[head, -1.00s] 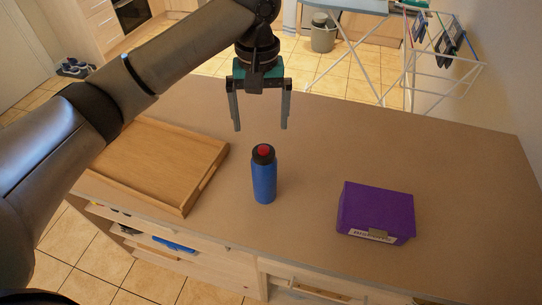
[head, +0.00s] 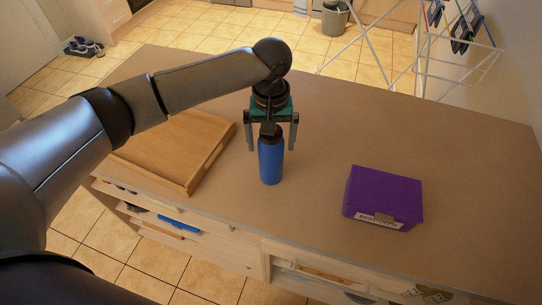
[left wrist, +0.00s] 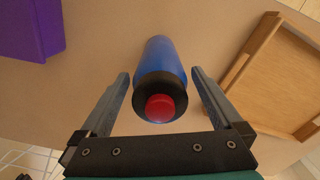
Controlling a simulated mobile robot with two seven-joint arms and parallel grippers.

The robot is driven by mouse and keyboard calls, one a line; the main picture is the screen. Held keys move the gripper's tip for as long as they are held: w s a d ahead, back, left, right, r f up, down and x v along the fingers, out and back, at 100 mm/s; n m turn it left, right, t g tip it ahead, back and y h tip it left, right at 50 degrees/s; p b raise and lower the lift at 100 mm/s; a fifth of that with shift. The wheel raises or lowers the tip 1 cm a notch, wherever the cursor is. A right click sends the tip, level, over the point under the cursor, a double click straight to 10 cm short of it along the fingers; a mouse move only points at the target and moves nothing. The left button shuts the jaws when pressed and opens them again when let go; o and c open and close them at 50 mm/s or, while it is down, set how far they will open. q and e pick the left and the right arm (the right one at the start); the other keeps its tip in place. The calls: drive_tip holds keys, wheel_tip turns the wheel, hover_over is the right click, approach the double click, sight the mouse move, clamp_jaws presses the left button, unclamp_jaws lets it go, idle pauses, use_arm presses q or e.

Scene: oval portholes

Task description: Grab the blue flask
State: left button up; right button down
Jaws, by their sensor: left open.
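The blue flask (head: 271,163) stands upright on the counter in the head view, with a black collar. Its red cap shows in the left wrist view (left wrist: 160,107), where the flask (left wrist: 161,62) lies between the two fingers. My left gripper (head: 271,148) is open and points down over the flask, one finger on each side of its upper part. In the left wrist view the gripper (left wrist: 160,82) shows a gap between each finger and the flask. In the head view the gripper hides the flask's top. My right gripper is not in view.
A wooden tray (head: 213,160) lies to the left of the flask. A purple box (head: 385,194) with a label stands to the right. The brown counter (head: 330,145) is bare between the flask and the box. A drying rack (head: 425,60) stands behind the counter.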

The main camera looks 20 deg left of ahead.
use_arm(q)
wheel_tip(320, 180, down, 2)
drive_tip(key=shift+f, duration=0.1)
clamp_jaws()
idle(0.9)
